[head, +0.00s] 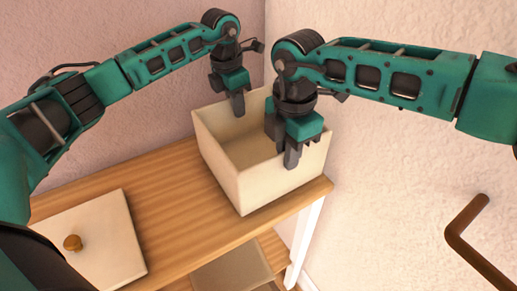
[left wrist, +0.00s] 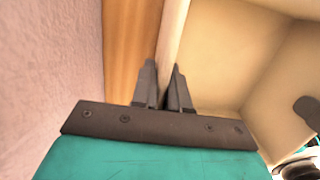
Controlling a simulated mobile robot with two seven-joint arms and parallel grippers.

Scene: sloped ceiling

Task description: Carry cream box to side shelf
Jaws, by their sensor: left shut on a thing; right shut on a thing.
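The cream box (head: 222,174) is open at the top and empty inside. It stands at the right end of the wooden tabletop, near the corner of the walls. My left gripper (head: 238,106) is shut on the box's far left wall; in the left wrist view its two fingers (left wrist: 165,88) straddle the thin wall (left wrist: 172,40). My right gripper (head: 291,155) is shut on the box's right wall, one finger showing outside it. The box looks upright, and I cannot tell whether its base touches the tabletop.
The wooden table (head: 165,190) has a flat cream lid (head: 105,235) with a round knob at its left. A lower shelf (head: 235,268) shows below the front edge. A brown bar handle (head: 470,240) is at the right. Walls close off the back and right.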

